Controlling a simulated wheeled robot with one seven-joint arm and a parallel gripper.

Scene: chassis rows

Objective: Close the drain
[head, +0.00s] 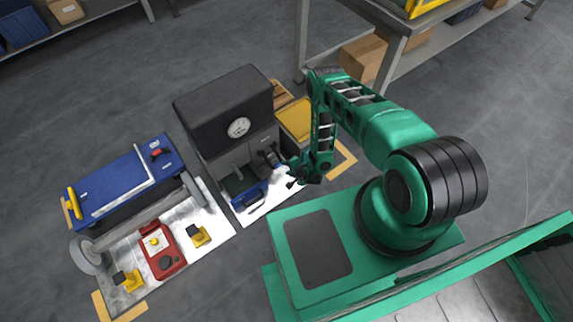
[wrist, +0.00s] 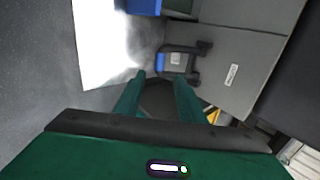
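The drain is not clearly identifiable. A dark grey machine (head: 222,105) with a round dial has a black fitting (head: 270,157) on its front, by my gripper (head: 300,178). In the wrist view a black U-shaped handle with a blue part (wrist: 176,59) stands out from the machine's grey panel (wrist: 232,50). My gripper (wrist: 160,78) has its two green fingers apart, with nothing seen between them. The fingertips point toward the handle's near end; I cannot tell whether they touch it. A blue tray (head: 250,203) sits low at the machine's front.
A yellow panel (head: 297,118) lies behind my forearm. Shelving (head: 400,25) stands at the back right. Grey floor is open at left.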

